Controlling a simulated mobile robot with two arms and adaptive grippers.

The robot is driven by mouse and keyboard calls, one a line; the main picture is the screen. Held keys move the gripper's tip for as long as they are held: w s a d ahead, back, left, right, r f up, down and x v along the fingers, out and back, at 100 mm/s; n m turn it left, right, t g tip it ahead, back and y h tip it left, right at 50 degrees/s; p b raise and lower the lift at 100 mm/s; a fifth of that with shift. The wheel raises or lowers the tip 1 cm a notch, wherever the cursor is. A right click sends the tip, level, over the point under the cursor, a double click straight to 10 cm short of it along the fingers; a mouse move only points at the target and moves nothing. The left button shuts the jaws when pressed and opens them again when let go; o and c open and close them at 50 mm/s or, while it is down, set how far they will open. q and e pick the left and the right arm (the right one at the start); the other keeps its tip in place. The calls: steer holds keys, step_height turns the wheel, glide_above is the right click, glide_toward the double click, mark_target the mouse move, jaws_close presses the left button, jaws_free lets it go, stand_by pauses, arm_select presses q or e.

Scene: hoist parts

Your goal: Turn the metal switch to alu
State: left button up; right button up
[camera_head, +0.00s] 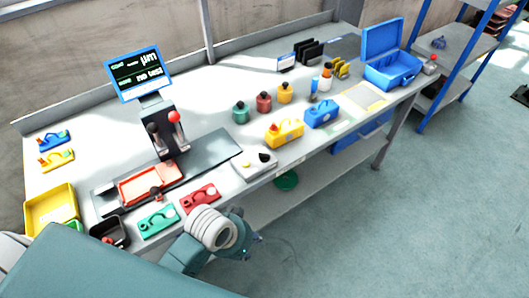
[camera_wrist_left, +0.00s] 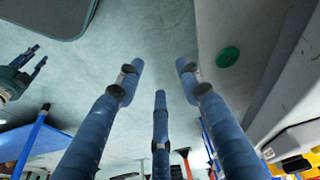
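A small pale box with a black knob (camera_head: 264,157) sits near the table's front edge in the head view; I cannot read its labels or tell if it is the metal switch. Behind it stands a dark device with a red and a black lever (camera_head: 167,135) and a screen (camera_head: 139,73) showing "µm" and "no test". My left gripper (camera_head: 252,244) is in front of the table edge, apart from the box. In the left wrist view its fingers (camera_wrist_left: 160,75) are spread and empty. My right gripper (camera_wrist_left: 24,68) shows at the left edge there, fingers apart.
The table (camera_head: 330,110) holds red (camera_head: 200,197) and green (camera_head: 158,220) parts at the front edge, a yellow part (camera_head: 285,133), a blue part (camera_head: 321,114), several bottles and an open blue case (camera_head: 392,70). A green disc (camera_head: 287,181) lies below the edge.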

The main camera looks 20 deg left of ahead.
arm_select(q)
steer(key=w+d+r+m+h, duration=0.1)
steer(key=w+d+r+m, duration=0.4)
steer(key=w+d+r, duration=0.1)
steer(key=m+g+y, duration=0.3)
steer(key=m, duration=0.7)
glide_toward(264, 155)
step_height(264, 155, down, 8)
steer(key=shift+w+a+f+p, duration=0.15)
steer(key=shift+a+f+p, duration=0.1)
steer(key=shift+p, duration=0.45)
jaws_close()
